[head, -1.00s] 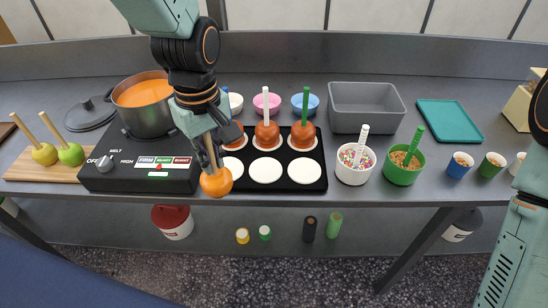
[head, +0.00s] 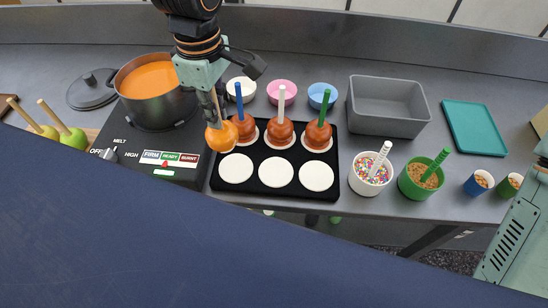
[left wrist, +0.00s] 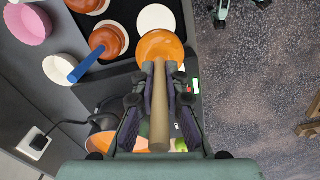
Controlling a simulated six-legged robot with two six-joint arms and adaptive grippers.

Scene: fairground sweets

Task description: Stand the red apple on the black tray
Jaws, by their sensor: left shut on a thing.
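My left gripper (head: 215,98) is shut on the wooden stick of an apple (head: 221,139) coated in glossy orange caramel. The coating hides its skin, so I cannot see red. The apple hangs stick-up at the tray's left side, and its height above the tray is unclear. In the left wrist view the apple (left wrist: 160,46) overlaps the edge of a white disc (left wrist: 156,18). The black tray (head: 296,192) has three bare white discs in front. Its back discs carry three coated apples with blue, white and green sticks. My right gripper is out of view.
A warmer (head: 160,160) with an orange-filled pot (head: 160,107) stands left of the tray. Right of it are a sprinkles cup (head: 366,184) and a green cup (head: 408,188). Three bowls and a grey bin (head: 388,123) are behind. The blue-stick apple (head: 243,130) is close beside the held one.

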